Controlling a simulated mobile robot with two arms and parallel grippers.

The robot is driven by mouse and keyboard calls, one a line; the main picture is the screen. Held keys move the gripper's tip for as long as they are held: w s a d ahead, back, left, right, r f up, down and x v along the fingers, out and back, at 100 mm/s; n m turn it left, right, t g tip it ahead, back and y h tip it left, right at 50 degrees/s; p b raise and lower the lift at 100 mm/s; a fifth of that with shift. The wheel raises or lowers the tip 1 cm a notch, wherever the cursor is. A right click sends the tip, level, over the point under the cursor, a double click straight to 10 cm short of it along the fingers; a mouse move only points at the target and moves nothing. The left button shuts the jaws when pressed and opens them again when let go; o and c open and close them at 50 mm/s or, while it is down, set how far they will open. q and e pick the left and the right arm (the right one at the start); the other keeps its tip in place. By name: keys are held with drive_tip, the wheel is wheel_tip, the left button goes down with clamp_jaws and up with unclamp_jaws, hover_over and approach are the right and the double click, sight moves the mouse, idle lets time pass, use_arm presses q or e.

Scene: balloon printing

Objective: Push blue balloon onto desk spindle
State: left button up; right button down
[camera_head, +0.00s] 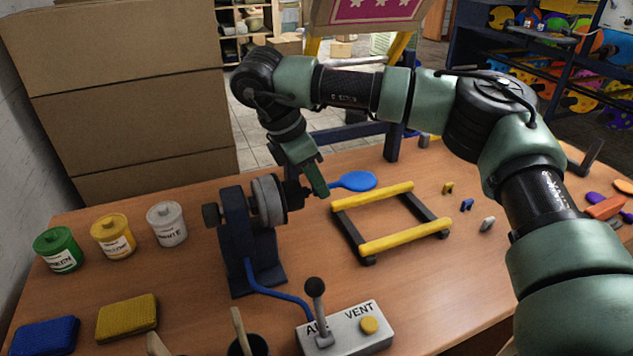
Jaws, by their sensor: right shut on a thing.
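The blue balloon (357,181) is flat and round, with its narrow neck pointing left. My right gripper (320,188) reaches down from above and is shut on the balloon at its neck end. The desk spindle (265,202) is a dark stand with a grey disc and a black nozzle facing right. The gripper is right beside the nozzle tip. The fingers hide the neck's end, so I cannot tell whether it touches or surrounds the nozzle. My left gripper is not in view.
A yellow-railed frame (385,245) lies just right of the spindle. A control box (345,330) with a lever and yellow button stands in front, joined by a blue hose. Green, yellow and white paint cans (167,224) stand left. Small clips lie at right.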

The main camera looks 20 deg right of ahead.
drive_tip(key=shift+a, duration=0.65)
idle(0.8)
drive_tip(key=c, duration=1.1)
unclamp_jaws()
drive_tip(key=shift+c, duration=0.2)
drive_tip(key=shift+r, duration=0.1)
drive_tip(key=shift+p+v, duration=2.2)
drive_tip(key=shift+v, duration=2.3)
